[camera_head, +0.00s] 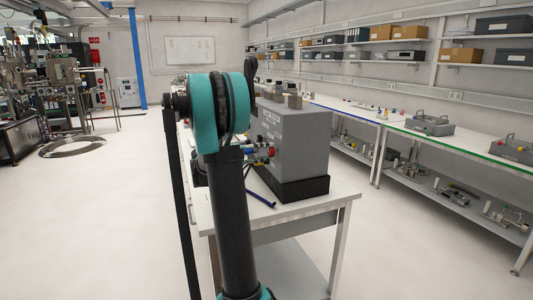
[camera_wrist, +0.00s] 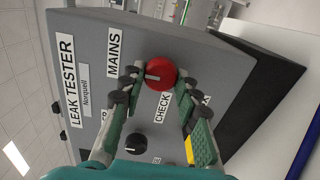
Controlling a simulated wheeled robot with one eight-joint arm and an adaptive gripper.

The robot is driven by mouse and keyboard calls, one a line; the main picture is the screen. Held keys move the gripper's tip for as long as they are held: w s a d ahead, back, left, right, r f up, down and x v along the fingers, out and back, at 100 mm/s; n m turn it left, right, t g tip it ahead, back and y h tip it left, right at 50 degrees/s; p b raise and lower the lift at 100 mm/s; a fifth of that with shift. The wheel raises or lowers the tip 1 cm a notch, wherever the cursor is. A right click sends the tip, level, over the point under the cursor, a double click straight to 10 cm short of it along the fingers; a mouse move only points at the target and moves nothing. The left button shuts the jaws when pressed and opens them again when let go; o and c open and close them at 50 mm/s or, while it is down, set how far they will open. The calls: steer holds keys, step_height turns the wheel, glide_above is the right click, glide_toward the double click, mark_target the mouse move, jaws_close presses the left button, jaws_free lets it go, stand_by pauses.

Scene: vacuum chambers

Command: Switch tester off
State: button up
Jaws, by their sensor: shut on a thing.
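The leak tester (camera_head: 300,138) is a grey box on a black base, standing on a white table in the head view. In the wrist view its grey front panel (camera_wrist: 85,75) is seen turned sideways, with the labels LEAK TESTER, MAINS and CHECK. A red round knob (camera_wrist: 161,72) with a pale pointer mark sits beside the MAINS label. My gripper (camera_wrist: 158,80) has its two green-padded fingers on either side of this knob and is shut on it. A black knob (camera_wrist: 136,143) lies between the fingers, nearer my palm. My arm hides part of the tester in the head view.
The white table (camera_head: 320,200) carries a blue hose (camera_head: 261,198) near the tester's base. A long workbench (camera_head: 400,125) with grey cases runs along the right wall, under shelves of boxes. Open floor (camera_head: 90,220) lies at the left.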

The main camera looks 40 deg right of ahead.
steer(key=o, duration=1.2)
steer(key=shift+w+a, duration=0.1)
steer(key=v, duration=1.1)
steer(key=shift+a+f, duration=0.1)
steer(key=shift+a, duration=0.3)
